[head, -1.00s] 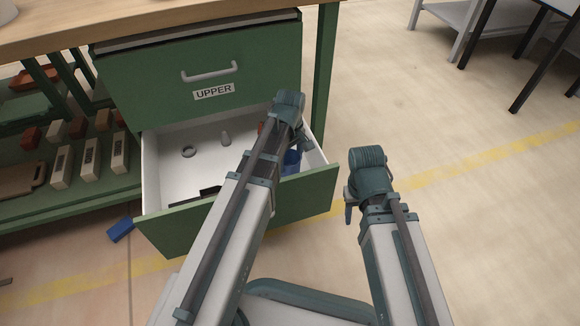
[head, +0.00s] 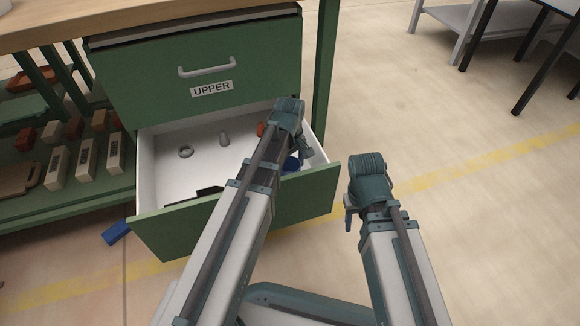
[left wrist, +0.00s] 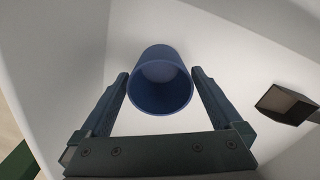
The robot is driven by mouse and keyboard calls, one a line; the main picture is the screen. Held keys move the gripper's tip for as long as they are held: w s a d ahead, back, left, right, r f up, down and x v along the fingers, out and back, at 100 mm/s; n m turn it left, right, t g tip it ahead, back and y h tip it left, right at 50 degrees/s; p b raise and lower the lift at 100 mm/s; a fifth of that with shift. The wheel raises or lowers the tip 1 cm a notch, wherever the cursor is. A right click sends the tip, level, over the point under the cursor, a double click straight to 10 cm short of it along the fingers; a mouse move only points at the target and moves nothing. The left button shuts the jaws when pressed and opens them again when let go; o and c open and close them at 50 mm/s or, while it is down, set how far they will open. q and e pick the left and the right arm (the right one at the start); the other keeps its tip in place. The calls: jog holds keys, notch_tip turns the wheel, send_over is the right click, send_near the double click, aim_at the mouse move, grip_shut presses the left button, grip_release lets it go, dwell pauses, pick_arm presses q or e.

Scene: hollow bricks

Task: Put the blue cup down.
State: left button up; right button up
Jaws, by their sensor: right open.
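The blue cup (head: 291,164) is inside the open drawer (head: 165,222), near its right front corner and partly hidden behind my left arm. In the left wrist view the cup (left wrist: 160,85) lies between the two fingers of my left gripper (left wrist: 160,77), its open mouth facing the camera. In the head view my left gripper (head: 305,153) is low over the drawer's right side. Whether the cup's base touches the drawer floor cannot be told. My right gripper (head: 350,216) is open and empty, outside the drawer to the right.
A grey ring (head: 185,151), a small grey cylinder (head: 224,139), a reddish item (head: 261,129) and a dark item (head: 208,191) are in the drawer. The closed upper drawer (head: 160,75) is above. A blue block (head: 116,232) is by the drawer's left front corner.

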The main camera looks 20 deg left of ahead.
pick_arm(q)
jog(key=shift+r, duration=0.1)
pick_arm(e)
jog(key=shift+r, duration=0.1)
pick_arm(q)
notch_tip(320, 180, up, 12)
jog(key=p, duration=1.2)
pick_arm(e)
notch_tip(320, 180, up, 12)
pick_arm(q)
jog(key=shift+r, duration=0.1)
pick_arm(e)
jog(key=shift+r, duration=0.15)
